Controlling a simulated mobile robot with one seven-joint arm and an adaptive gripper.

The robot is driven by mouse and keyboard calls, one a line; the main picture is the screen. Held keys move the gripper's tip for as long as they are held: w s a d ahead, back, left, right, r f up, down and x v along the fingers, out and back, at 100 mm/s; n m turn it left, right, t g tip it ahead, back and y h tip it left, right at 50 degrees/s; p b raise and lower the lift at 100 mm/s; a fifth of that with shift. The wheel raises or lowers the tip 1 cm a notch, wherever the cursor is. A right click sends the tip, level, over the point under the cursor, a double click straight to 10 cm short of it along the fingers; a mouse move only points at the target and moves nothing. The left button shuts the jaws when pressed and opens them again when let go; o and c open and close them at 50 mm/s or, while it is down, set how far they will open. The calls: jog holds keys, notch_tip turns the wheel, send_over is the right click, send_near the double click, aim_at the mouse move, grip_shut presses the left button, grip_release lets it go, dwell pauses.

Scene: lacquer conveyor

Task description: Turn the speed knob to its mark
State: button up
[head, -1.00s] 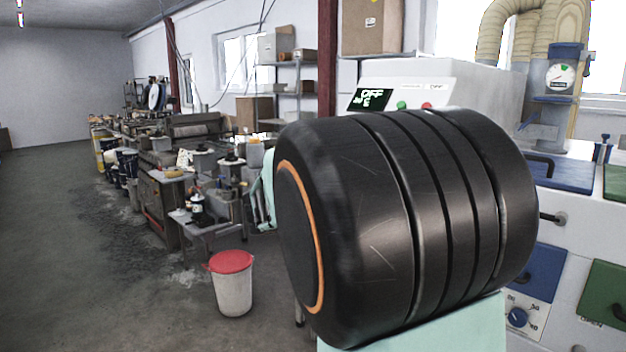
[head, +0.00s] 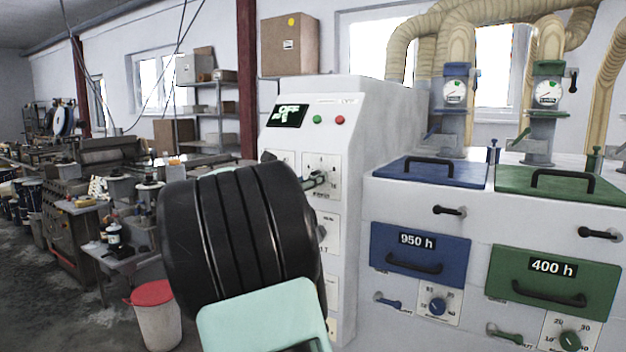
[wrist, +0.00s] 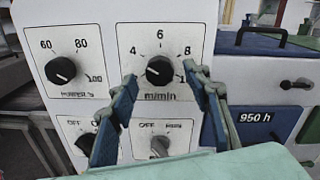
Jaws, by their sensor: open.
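The speed knob (wrist: 160,70) is a round black knob on a white plate marked "m/min", with 4, 6 and 8 around it. Its light pointer line seems to lie toward the left, but it is small. I cannot make out a separate target mark. My gripper (wrist: 160,76) is open, with one blue-grey finger on each side of the knob in the wrist view. I cannot tell whether the fingers touch it; nothing is held. The right finger covers part of the scale past 8.
A second black knob (wrist: 60,70), marked 60 to 100, is at the left. Two lower knobs include a grey one (wrist: 160,146) near an OFF label. A blue drawer (head: 419,258) and a green drawer (head: 552,285) are at the right.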

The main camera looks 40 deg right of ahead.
jog(key=x, duration=0.2)
jog(key=shift+w+d, duration=0.15)
jog(key=shift+d, duration=0.15)
jog(key=shift+c, duration=0.7)
jog(key=c, duration=1)
